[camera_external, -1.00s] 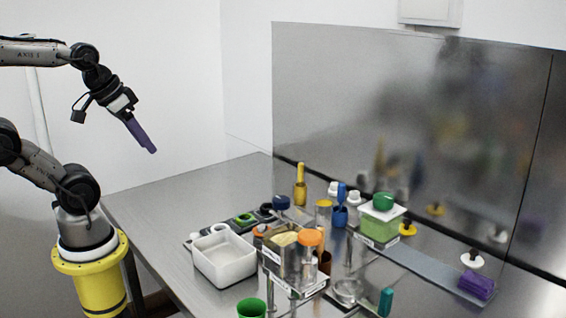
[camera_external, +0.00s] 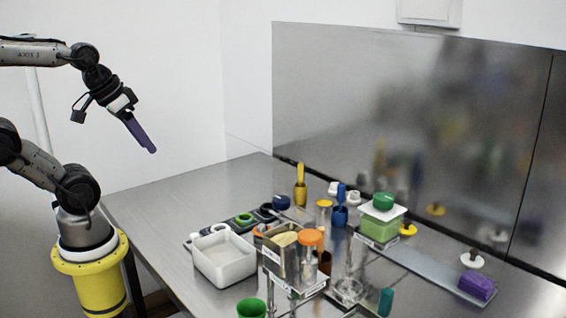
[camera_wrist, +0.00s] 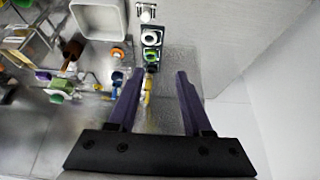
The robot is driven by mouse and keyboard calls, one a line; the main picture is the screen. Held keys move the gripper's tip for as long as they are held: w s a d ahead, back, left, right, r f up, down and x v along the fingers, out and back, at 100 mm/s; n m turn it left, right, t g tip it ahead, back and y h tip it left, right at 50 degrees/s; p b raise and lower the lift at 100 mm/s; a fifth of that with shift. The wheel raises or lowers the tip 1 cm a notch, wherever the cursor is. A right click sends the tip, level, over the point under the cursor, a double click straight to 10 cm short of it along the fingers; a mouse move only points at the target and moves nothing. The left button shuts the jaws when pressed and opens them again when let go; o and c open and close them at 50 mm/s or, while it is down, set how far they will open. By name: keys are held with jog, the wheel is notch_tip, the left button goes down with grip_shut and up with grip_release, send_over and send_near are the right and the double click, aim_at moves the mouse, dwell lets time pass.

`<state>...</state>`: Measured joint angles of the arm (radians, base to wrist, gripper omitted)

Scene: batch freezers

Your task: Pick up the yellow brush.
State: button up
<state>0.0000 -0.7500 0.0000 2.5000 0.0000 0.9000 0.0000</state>
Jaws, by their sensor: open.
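The yellow brush (camera_external: 300,186) stands upright near the back of the steel table, close to the metal back panel. It also shows in the wrist view (camera_wrist: 148,88), beside the inner side of the left finger as seen there and well below it. My gripper (camera_external: 152,149) has purple fingers and hangs high in the air to the left, far from the brush. In the wrist view my gripper (camera_wrist: 160,73) is open with nothing between its fingertips.
A white tub (camera_external: 224,262) and a dark strip with small cups (camera_external: 245,219) lie left of a metal rack with an orange lid (camera_external: 310,237). A blue brush (camera_external: 340,212) stands right of the yellow one. The table's left part is clear.

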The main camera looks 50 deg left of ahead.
jog(key=shift+o, duration=0.6)
